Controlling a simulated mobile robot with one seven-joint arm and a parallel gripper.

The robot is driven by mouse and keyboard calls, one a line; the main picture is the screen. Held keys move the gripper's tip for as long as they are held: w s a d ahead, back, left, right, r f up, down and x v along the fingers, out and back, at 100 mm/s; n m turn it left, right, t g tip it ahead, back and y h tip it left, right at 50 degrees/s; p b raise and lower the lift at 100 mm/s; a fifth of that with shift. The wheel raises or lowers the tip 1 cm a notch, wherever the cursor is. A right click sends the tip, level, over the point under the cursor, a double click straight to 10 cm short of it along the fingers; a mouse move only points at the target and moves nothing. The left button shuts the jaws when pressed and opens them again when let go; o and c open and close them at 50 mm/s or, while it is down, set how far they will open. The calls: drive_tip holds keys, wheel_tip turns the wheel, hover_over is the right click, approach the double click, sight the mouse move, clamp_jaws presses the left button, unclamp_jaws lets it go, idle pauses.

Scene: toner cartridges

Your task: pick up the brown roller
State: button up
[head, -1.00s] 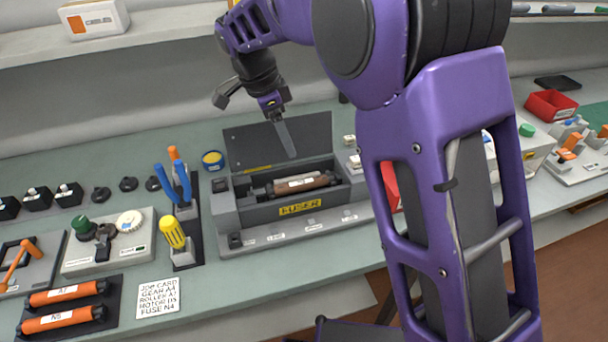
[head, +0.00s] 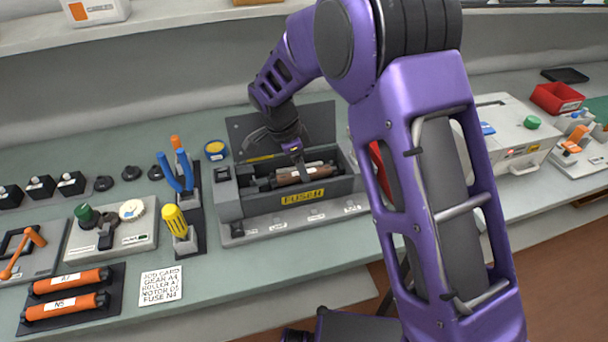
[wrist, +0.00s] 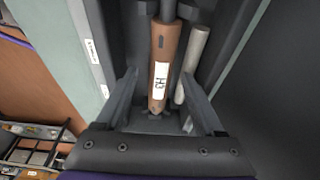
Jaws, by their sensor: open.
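The brown roller (head: 298,174) lies in the open grey fuser box (head: 318,213) on the bench. In the wrist view the roller (wrist: 166,50) carries a white label and runs lengthwise between my fingers. My gripper (wrist: 160,88) is open, with one finger on each side of the roller's near end and no visible grip on it. In the head view my gripper (head: 300,168) points down over the box and covers part of the roller. A thin grey rod (wrist: 194,62) lies beside the roller, also inside the finger span.
The box's raised dark lid (head: 318,122) stands behind my gripper. A tool stand with blue pliers (head: 177,178) and a yellow screwdriver (head: 176,222) is to the left. Two orange rollers (head: 70,281) lie on a dark tray at front left, near a printed job card (head: 161,285).

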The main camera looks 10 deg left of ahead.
drive_tip(key=shift+c, duration=0.3)
clamp_jaws()
drive_tip(key=shift+r, duration=0.1)
